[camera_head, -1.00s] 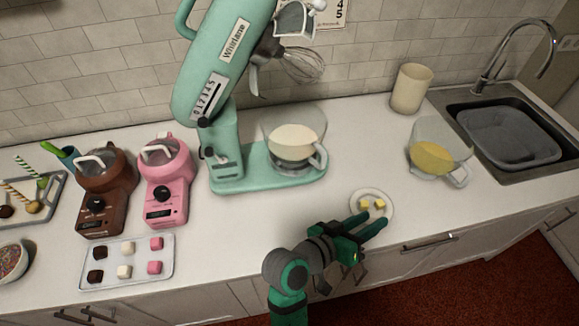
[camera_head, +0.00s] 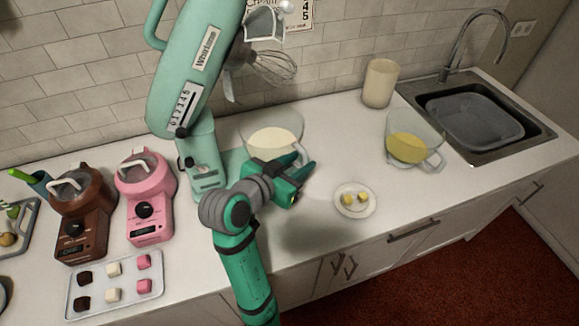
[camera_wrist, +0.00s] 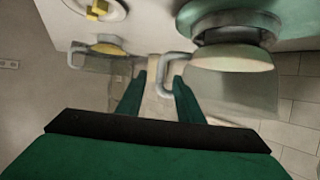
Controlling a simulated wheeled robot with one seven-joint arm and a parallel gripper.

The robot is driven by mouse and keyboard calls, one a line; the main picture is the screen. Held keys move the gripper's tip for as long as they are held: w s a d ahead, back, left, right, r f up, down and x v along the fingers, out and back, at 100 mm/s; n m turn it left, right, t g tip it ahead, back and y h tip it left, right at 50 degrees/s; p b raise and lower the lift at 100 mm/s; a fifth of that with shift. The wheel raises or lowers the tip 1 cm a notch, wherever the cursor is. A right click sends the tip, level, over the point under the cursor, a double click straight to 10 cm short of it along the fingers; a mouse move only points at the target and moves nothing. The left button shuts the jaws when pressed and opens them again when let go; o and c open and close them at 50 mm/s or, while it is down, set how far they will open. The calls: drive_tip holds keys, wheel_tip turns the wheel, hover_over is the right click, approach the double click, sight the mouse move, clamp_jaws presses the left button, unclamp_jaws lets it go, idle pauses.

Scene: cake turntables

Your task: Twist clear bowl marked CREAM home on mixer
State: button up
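The mint-green mixer (camera_head: 205,60) has its head tilted up, with the whisk (camera_head: 270,66) raised. A clear bowl with pale cream contents (camera_head: 272,140) sits at the mixer's base; no CREAM marking is legible. My gripper (camera_head: 303,178) is at the bowl's right front and hides its lower part and much of the base. In the wrist view, the cream bowl (camera_wrist: 232,58) is at the right and its handle (camera_wrist: 166,78) reaches toward the fingertips. My gripper's fingers (camera_wrist: 159,82) are apart, with the handle near the tips; I cannot tell if it lies between them.
A second clear bowl with yellow contents (camera_head: 408,148) stands to the right, near the sink (camera_head: 490,120). A small plate (camera_head: 345,208) with yellow cubes is at the front. Brown (camera_head: 83,215) and pink (camera_head: 146,200) machines and a tray (camera_head: 75,304) are left. A beige canister (camera_head: 380,83) stands behind.

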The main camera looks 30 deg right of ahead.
drive_tip(key=x, duration=0.7)
clamp_jaws()
drive_tip(key=shift+s+a+m+g+h, duration=0.25)
drive_tip(key=shift+a+m+g+h, duration=0.15)
drive_tip(key=shift+a+m+g, duration=0.3)
drive_tip(key=shift+a+r, duration=0.1)
